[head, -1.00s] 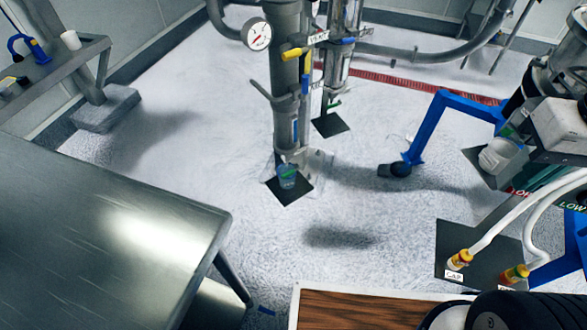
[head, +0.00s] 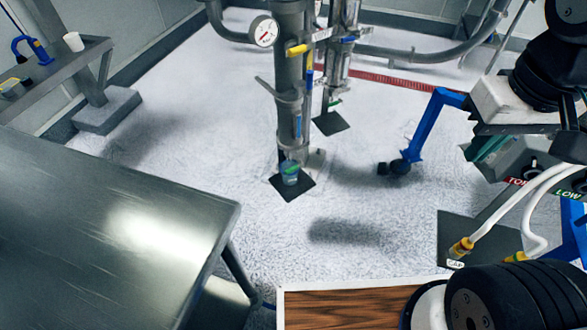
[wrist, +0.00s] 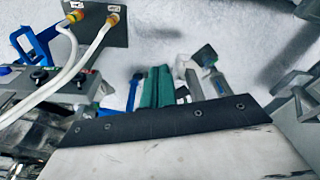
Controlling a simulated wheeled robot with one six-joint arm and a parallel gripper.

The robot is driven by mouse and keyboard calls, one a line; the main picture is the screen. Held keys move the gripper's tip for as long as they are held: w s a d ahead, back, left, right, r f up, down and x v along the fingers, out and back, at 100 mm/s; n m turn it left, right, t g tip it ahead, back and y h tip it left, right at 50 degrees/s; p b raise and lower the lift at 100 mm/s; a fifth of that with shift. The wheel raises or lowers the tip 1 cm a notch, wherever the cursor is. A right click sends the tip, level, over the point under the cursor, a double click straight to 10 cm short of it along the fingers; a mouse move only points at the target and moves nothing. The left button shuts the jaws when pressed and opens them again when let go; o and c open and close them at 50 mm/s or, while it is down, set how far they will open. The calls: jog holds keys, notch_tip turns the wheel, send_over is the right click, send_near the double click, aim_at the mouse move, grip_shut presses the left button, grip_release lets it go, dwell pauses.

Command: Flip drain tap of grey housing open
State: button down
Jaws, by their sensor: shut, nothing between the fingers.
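The grey housing (head: 290,75) is a tall upright column on the floor at the middle of the head view. A clear cup (head: 290,172) stands at its foot on a dark square mat (head: 305,188). The drain tap is too small to make out clearly there. My gripper (head: 484,150) is at the right of the head view, well apart from the housing. In the wrist view its teal fingers (wrist: 157,88) are together with nothing between them. Grey upright parts above dark squares show beyond the fingers, but I cannot tell which housing they belong to.
A second column (head: 340,45) stands behind the housing, with a pressure gauge (head: 263,31) at the left. A steel table (head: 90,220) fills the lower left. A blue wheeled leg (head: 427,130) and white hoses (head: 510,205) are at the right. Floor before the housing is clear.

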jog(key=w+a+f+n+t+y, duration=0.1)
jog(key=w+a+f+n+t, duration=0.15)
jog(key=w+f, duration=0.7)
jog(key=w+a+f+n+t, duration=0.1)
jog(key=w+a+f+t, duration=0.15)
jog(key=w+f, duration=0.7)
jog(key=w+a+f+n+t+y, duration=0.1)
jog(key=w+a+f+y, duration=0.1)
jog(key=a+f, duration=0.5)
jog(key=w+a+f+n+t+y, duration=0.1)
jog(key=w+a+f+n+y, duration=0.1)
jog(key=a+f, duration=0.4)
notch_tip(320, 180, down, 3)
jog(key=shift+w+a+f+t+y, duration=0.1)
jog(key=shift+w+a+t+y, duration=0.25)
jog(key=shift+w+y, duration=0.55)
jog(key=shift+a, duration=0.1)
